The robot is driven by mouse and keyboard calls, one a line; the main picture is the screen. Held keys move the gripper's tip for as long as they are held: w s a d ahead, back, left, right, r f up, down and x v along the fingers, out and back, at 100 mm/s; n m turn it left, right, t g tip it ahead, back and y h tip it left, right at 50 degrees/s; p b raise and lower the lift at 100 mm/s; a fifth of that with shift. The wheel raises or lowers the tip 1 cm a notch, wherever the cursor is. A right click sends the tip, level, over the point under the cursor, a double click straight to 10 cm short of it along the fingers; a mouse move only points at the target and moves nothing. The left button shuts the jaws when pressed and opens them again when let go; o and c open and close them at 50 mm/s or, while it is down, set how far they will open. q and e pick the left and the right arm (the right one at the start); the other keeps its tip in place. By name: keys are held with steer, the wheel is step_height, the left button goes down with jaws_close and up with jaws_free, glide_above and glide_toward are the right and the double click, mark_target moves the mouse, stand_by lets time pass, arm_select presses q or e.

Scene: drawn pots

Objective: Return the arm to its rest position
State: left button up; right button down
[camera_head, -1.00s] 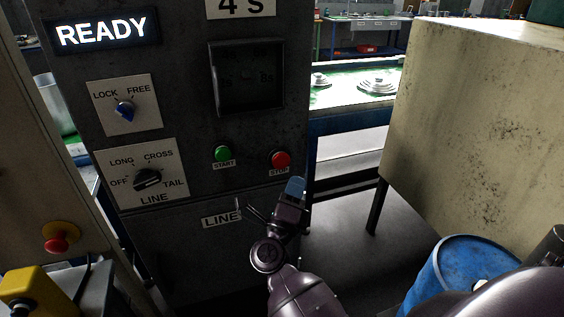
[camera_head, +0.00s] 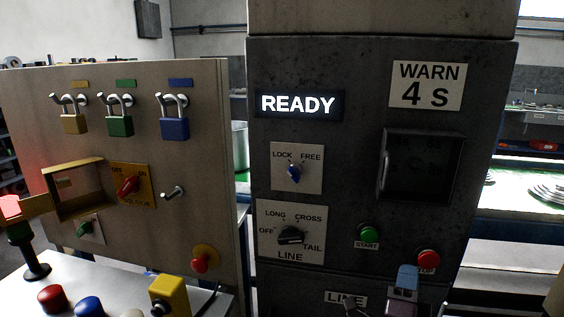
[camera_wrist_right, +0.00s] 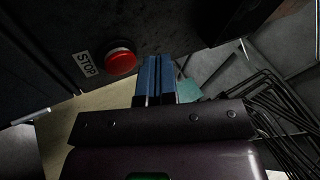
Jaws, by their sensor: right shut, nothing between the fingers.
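My right gripper (camera_head: 407,279) shows at the lower right of the head view, in front of the dark control cabinet (camera_head: 460,190). Its blue fingers are just below and left of the red STOP button (camera_head: 428,260), partly covering its label. In the right wrist view the fingers (camera_wrist_right: 155,78) are together with nothing between them. The STOP button (camera_wrist_right: 121,60) is beside them on the left, apart in the picture; the depth gap is hard to judge. Most of my right arm is outside the head view. My left gripper is not in view.
The cabinet carries a lit READY display (camera_head: 299,104), LOCK/FREE knob (camera_head: 293,173), LINE selector (camera_head: 290,235) and green START button (camera_head: 369,235). Left is a beige panel (camera_head: 215,120) with several padlocks. Wire racks (camera_wrist_right: 275,105) stand right of the fingers in the wrist view.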

steer(key=s+a+f+n+g+y, duration=0.2)
steer(key=f+n+y, duration=0.45)
steer(key=n, duration=0.25)
steer(key=s+a+f+n+g+y, duration=0.2)
steer(key=s+f+n+y, duration=0.1)
steer(key=f+n+y, duration=0.5)
steer(key=s+d+f+n+g+h, duration=0.2)
steer(key=s+f+g, duration=0.1)
steer(key=s+f, duration=0.3)
steer(key=s+d+f+n+g+h, duration=0.2)
steer(key=s+f, duration=0.4)
steer(key=s, duration=0.4)
steer(key=shift+s+d+f+n+g, duration=0.25)
steer(key=shift+d+g, duration=0.25)
steer(key=shift+d, duration=0.3)
